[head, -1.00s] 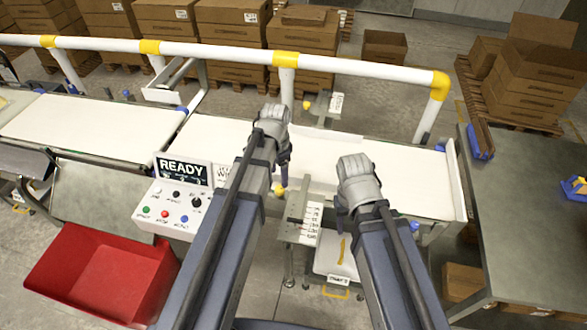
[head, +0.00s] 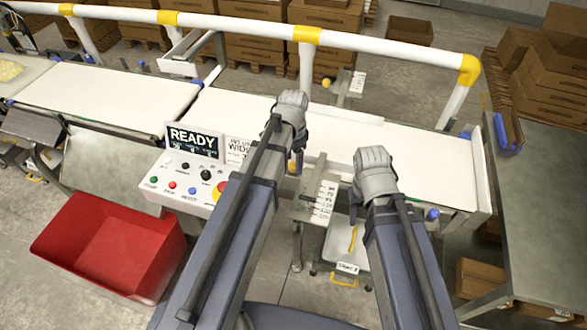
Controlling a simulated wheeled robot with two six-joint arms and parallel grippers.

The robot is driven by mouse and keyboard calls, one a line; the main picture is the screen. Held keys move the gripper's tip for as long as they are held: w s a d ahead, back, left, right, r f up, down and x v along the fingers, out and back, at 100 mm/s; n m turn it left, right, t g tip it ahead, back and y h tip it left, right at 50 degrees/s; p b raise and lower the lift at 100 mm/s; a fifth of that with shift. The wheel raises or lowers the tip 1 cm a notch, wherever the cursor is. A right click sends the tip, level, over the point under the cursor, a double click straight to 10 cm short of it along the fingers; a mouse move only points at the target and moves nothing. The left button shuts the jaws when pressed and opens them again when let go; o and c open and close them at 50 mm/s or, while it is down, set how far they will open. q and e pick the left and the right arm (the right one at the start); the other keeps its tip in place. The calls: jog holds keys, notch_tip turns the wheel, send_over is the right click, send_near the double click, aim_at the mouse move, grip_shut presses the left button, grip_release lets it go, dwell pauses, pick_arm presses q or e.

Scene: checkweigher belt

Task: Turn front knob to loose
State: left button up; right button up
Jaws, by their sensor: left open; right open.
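The front guide bracket with its printed scale (head: 326,197) stands at the near edge of the belt, between my two arms. A small yellow knob (head: 291,168) shows beside it, partly covered by my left arm; its setting cannot be read. My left gripper (head: 292,104) is over the belt, beyond the bracket. My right gripper (head: 374,168) is over the near part of the belt, right of the bracket. Both are open and apart from the knob; their fingertips are mostly hidden behind the wrists. A similar yellow knob (head: 326,82) and scale (head: 357,84) are at the far edge.
The white belt (head: 420,150) lies ahead, with a white and yellow rail (head: 390,62) behind it. A control box (head: 182,180) reading READY stands left of my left arm. A red bin (head: 110,250) is at lower left and a grey table (head: 545,200) at right.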

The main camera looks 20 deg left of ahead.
pick_arm(q)
jog(key=shift+f, duration=0.6)
grip_shut()
